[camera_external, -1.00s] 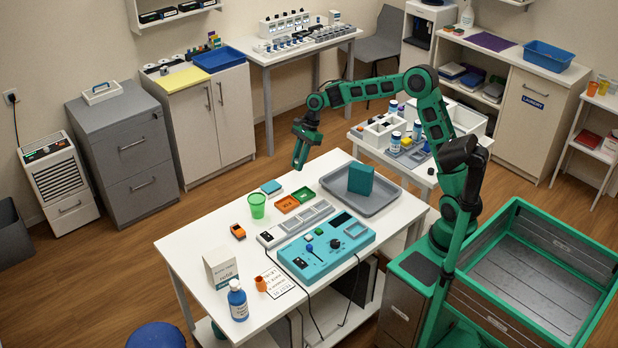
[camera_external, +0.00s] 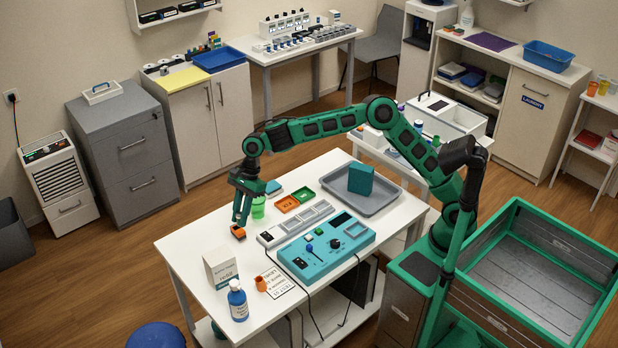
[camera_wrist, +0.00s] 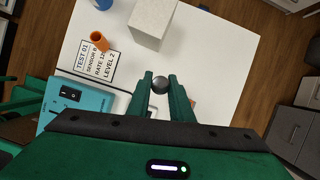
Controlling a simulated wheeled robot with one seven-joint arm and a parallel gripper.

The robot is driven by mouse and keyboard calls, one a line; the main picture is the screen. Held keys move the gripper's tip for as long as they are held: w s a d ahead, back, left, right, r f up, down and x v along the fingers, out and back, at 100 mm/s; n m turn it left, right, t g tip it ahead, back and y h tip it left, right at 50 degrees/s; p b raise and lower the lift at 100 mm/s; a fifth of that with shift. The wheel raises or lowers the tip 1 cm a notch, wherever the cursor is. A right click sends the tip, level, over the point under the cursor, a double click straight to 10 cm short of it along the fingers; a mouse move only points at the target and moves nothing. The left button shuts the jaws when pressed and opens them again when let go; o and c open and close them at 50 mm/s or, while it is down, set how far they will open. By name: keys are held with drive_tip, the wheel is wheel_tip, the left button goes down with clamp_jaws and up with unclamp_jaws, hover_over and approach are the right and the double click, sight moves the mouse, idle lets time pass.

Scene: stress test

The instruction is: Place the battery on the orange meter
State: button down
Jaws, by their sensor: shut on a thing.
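My gripper (camera_external: 240,220) points down over the left part of the white table. In the wrist view my gripper (camera_wrist: 161,82) is shut on a small dark round-ended thing, which I take to be the battery (camera_wrist: 160,86). The battery cannot be made out in the external view. The orange meter (camera_external: 238,233), a small orange and dark block, lies on the table just under the fingertips. I cannot tell whether the fingers or battery touch it. In the wrist view only a sliver of orange, probably the meter (camera_wrist: 193,102), shows beside the right finger.
A green cup (camera_external: 258,208) stands close behind the gripper. A white box (camera_external: 221,267), a blue bottle (camera_external: 238,302) and an orange cup (camera_external: 261,284) stand nearer the front. Table left of the meter is clear.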

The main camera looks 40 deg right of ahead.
drive_tip(key=s+a, duration=0.1)
drive_tip(key=a, duration=0.1)
hover_over(235, 230)
drive_tip(key=d, duration=0.1)
drive_tip(key=f, duration=0.6)
drive_tip(key=shift+d+f, duration=0.2)
drive_tip(key=shift+f, duration=0.2)
drive_tip(key=shift+w+f, duration=0.1)
drive_tip(key=shift+f, duration=1.9)
drive_tip(key=shift+f, duration=0.1)
drive_tip(key=c, duration=1.6)
unclamp_jaws()
drive_tip(key=v, duration=1.2)
drive_tip(key=shift+d, duration=0.1)
